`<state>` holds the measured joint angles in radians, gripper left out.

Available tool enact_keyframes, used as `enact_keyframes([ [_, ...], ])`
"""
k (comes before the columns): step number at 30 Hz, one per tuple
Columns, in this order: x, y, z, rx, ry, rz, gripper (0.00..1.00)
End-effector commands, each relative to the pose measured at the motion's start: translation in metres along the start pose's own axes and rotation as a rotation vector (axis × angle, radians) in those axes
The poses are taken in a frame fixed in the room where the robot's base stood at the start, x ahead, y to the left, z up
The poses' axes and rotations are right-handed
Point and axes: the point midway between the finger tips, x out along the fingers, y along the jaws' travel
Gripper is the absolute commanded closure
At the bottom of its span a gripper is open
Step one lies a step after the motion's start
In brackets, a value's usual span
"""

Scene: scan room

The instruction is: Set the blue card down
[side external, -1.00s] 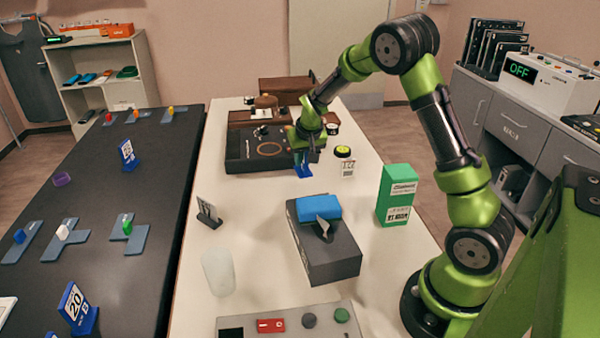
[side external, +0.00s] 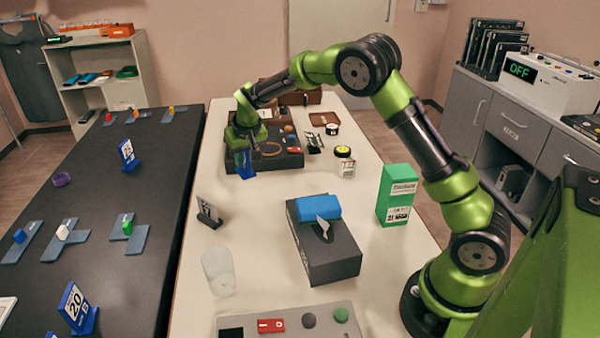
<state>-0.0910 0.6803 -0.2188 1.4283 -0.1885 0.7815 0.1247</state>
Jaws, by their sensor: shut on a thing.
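My gripper (side external: 243,150) is at the far end of the white table, over the front left corner of a dark tray (side external: 291,161). It is shut on the blue card (side external: 246,168), which hangs upright below the fingers. The card's lower edge shows in front of the tray's front left part. I cannot tell whether it touches the tray or the table. The fingers hide the card's top part.
White table left of the tray's front is bare.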

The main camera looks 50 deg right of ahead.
Motion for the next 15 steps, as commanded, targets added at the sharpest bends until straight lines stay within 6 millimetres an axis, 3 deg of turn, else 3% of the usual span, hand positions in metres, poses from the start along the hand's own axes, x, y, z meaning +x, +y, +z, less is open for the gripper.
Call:
enact_keyframes([
  [3,0.02,0.001,0.009,0.001,-0.002,0.001,1.0],
  [15,0.06,0.001,0.026,0.001,-0.002,0.0,1.0],
])
